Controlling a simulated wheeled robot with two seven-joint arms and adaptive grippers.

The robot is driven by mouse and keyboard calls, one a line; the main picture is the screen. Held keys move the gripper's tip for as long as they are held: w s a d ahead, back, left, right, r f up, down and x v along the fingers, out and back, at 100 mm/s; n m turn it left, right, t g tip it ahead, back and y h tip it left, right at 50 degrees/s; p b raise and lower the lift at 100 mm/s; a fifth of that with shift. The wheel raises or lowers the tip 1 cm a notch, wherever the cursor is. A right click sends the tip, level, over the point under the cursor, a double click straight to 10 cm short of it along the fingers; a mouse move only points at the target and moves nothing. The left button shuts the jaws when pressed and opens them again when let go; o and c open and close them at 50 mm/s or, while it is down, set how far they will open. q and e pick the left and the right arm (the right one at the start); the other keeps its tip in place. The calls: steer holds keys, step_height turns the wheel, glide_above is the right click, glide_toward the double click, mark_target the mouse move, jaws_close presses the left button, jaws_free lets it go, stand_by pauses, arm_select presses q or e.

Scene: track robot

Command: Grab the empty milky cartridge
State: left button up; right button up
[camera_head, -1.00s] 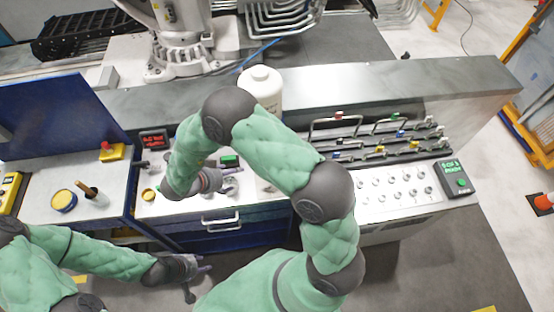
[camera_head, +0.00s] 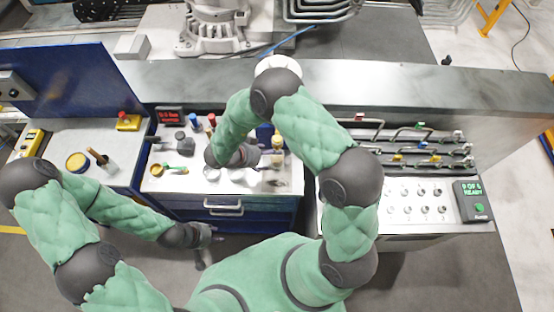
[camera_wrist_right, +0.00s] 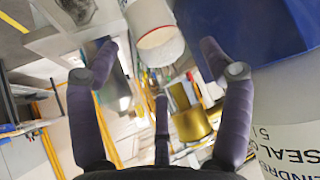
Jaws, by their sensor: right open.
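My right gripper (camera_head: 268,156) is over the right part of the cabinet top, close to a row of small cartridges. In the right wrist view its purple fingers (camera_wrist_right: 158,60) are spread wide with nothing between them. A milky white cylinder (camera_wrist_right: 155,35), likely the milky cartridge, is just beyond the fingertips; whether it is empty I cannot tell. A large blue cylinder (camera_wrist_right: 245,35) is to its right, and gold cylinders (camera_wrist_right: 190,118) are below. My left gripper (camera_head: 208,240) hangs in front of the cabinet, away from these things; its fingers are too small to read.
A screwdriver-like green tool (camera_head: 176,168) lies on the cabinet top (camera_head: 165,185).

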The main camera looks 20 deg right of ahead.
mark_target(273, 156)
steer(key=x, duration=0.4)
steer(key=shift+r, duration=0.1)
jaws_close()
